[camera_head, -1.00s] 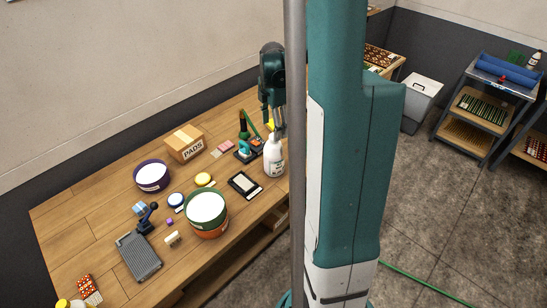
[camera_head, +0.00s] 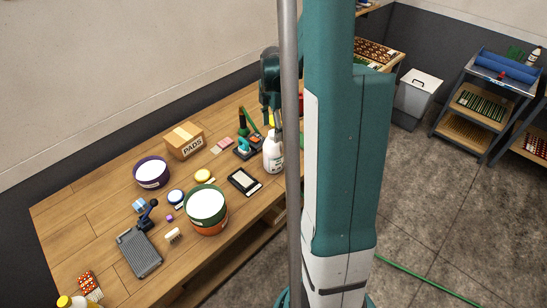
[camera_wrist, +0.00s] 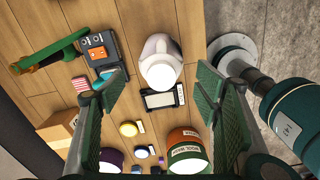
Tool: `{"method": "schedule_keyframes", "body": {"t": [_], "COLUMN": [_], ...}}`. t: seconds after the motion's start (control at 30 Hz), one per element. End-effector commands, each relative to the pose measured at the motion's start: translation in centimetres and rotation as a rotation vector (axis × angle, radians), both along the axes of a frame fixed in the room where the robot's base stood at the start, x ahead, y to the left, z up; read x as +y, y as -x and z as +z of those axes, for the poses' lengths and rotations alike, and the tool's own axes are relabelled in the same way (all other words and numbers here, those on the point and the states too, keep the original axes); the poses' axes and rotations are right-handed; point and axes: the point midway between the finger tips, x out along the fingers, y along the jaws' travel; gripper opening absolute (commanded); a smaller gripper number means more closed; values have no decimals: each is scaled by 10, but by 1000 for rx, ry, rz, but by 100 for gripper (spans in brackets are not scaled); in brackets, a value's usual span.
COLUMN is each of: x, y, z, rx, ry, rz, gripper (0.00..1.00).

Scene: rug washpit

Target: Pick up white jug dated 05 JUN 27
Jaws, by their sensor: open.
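A white jug (camera_head: 273,157) stands upright on the wooden bench, close to its right front edge. It also shows in the wrist view (camera_wrist: 160,62), between and beyond my open fingers. Its date is too small to read. My gripper (camera_wrist: 158,88) is open and empty, with one green-padded finger on each side of the jug's line in the wrist view. In the head view my gripper is just above and behind the jug, partly hidden by a grey pole. I cannot tell any contact with the jug.
A black-framed tray (camera_head: 244,181) lies beside the jug. A green-and-orange tub (camera_head: 208,222), a purple tub (camera_head: 152,186) and a PADS box (camera_head: 185,141) stand farther left. A tool with a green handle (camera_wrist: 50,52) lies left of the jug in the wrist view.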

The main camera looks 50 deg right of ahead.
Motion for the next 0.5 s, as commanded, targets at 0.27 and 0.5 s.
{"method": "schedule_keyframes", "body": {"t": [0.27, 0.5], "x": [0, 0], "y": [0, 0], "z": [0, -10], "rx": [0, 0], "ry": [0, 0], "rz": [0, 0], "gripper": [62, 62]}}
